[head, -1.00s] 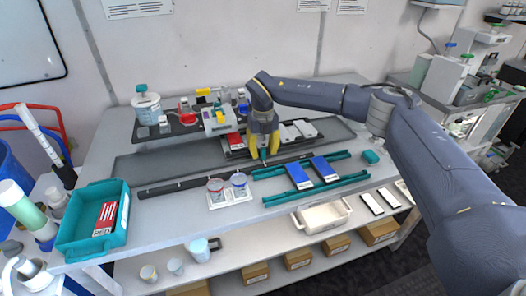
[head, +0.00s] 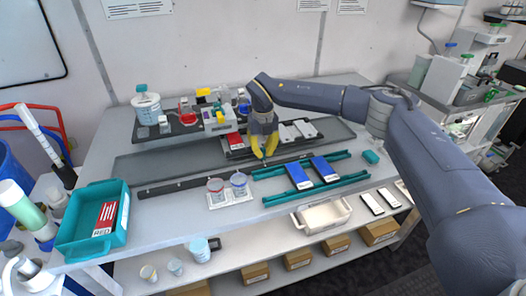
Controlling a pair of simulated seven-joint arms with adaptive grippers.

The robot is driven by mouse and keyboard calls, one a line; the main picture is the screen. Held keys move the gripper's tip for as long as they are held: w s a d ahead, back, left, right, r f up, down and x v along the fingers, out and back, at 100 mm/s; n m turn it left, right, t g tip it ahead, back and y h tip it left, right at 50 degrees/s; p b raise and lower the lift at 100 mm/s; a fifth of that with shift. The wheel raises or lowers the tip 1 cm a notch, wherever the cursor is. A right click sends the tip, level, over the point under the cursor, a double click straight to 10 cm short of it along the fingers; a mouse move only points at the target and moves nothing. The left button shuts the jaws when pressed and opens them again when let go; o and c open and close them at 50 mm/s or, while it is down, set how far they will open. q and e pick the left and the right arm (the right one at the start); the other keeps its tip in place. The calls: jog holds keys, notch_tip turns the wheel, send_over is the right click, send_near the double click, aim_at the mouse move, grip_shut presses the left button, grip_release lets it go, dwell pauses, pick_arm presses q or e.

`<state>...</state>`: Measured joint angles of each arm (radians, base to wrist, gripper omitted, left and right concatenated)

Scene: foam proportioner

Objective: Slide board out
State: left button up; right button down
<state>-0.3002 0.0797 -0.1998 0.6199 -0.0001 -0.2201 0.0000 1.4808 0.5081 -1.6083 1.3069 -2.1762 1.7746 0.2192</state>
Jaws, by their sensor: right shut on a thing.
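My left gripper is not in view.
Two cups, one red-rimmed (head: 216,189) and one blue-rimmed (head: 239,184), stand on a white card left of the rails. A teal tray (head: 75,228) holding a red card is at the left. A dark shelf (head: 180,127) with containers stands behind. A teal block (head: 371,157) sits at the right.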

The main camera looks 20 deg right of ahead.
aim_at(303, 142)
jog(key=d, duration=1.5)
jog(key=shift+w+d, duration=0.2)
jog(key=shift+w, duration=0.1)
jog(key=shift+d, duration=0.1)
jog(key=c, duration=1.6)
grip_release()
jog(key=shift+d, duration=0.1)
jog(key=shift+o, duration=1.2)
jog(key=shift+r, duration=0.15)
notch_tip(303, 142, up, 12)
